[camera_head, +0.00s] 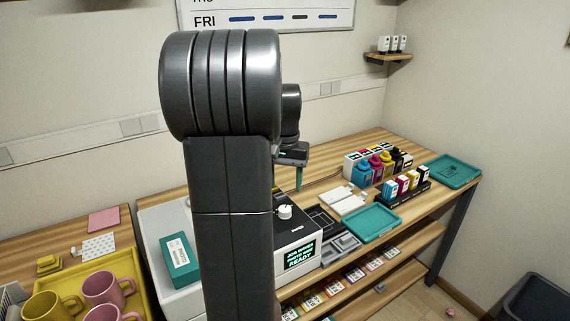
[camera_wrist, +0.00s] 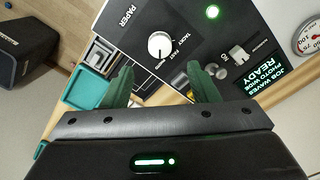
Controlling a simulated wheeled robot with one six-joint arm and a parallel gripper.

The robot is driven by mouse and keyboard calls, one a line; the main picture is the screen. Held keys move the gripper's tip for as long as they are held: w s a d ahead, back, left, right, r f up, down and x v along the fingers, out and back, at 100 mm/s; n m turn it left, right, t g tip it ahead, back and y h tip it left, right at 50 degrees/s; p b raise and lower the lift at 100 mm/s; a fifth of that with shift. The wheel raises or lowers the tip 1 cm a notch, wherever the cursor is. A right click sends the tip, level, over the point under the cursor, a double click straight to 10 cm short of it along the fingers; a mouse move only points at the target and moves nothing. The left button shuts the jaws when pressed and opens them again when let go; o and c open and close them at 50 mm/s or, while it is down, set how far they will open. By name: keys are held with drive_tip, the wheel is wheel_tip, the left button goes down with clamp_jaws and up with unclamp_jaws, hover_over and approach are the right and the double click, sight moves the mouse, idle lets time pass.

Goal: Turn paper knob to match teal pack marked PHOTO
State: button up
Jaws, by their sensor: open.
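The white paper knob (camera_wrist: 161,45) sits on the dark control panel beside the word PAPER, with small labels around it. Its dark pointer line points towards the bottom of the wrist picture; the label there is too small to read surely. The knob also shows in the head view (camera_head: 285,212). My gripper (camera_wrist: 160,84) is open and empty, its green fingers apart on either side below the knob in the picture, not touching it. In the head view my gripper (camera_head: 299,182) hangs above the panel. The teal pack (camera_head: 179,261) with a white label lies on the machine's left; its print is unreadable.
The screen (camera_head: 300,256) reads READY. A slider (camera_wrist: 237,58) and a round gauge (camera_wrist: 309,40) are near the knob. A teal tray (camera_head: 372,223), ink bottles (camera_head: 376,165) and cartridges (camera_head: 403,184) stand right. A yellow tray (camera_head: 131,262) with mugs is at left.

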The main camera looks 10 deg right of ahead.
wheel_tip(320, 180, up, 6)
drive_tip(key=f, duration=0.1)
hover_over(285, 208)
drive_tip(key=shift+r, duration=0.25)
wheel_tip(285, 208, down, 14)
drive_tip(key=shift+r, duration=0.1)
drive_tip(key=shift+n+b, duration=0.3)
drive_tip(key=shift+n, duration=0.4)
idle(0.3)
